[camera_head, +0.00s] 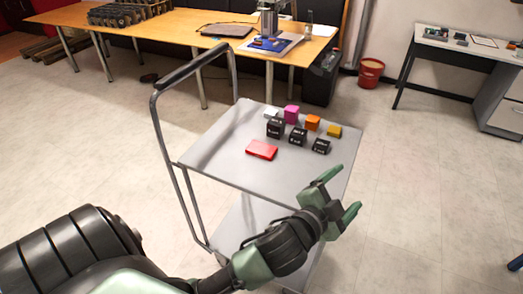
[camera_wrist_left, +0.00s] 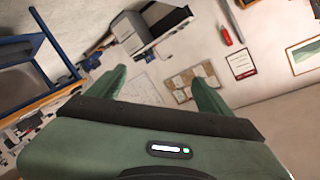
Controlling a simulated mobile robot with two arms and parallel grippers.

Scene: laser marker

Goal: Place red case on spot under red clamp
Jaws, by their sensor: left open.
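The red case (camera_head: 262,149) lies flat on the top shelf of a grey cart (camera_head: 215,150), near its middle. My left gripper (camera_head: 341,196) is at the cart's near right corner, right of and nearer than the case, apart from it. Its green fingers are spread and empty. They also show in the left wrist view (camera_wrist_left: 158,92), with only wall and room behind them. A machine (camera_head: 269,18) with a blue plate (camera_head: 268,44) stands on the wooden table at the back. I cannot make out a red clamp or the spot under it. My right gripper is not in view.
Several black boxes (camera_head: 297,136) and coloured blocks, including a magenta one (camera_head: 292,114), stand behind and right of the case. The cart's handle (camera_head: 178,73) rises on its left. The wooden table (camera_head: 160,24) is beyond open floor. A red bucket (camera_head: 370,72) stands farther right.

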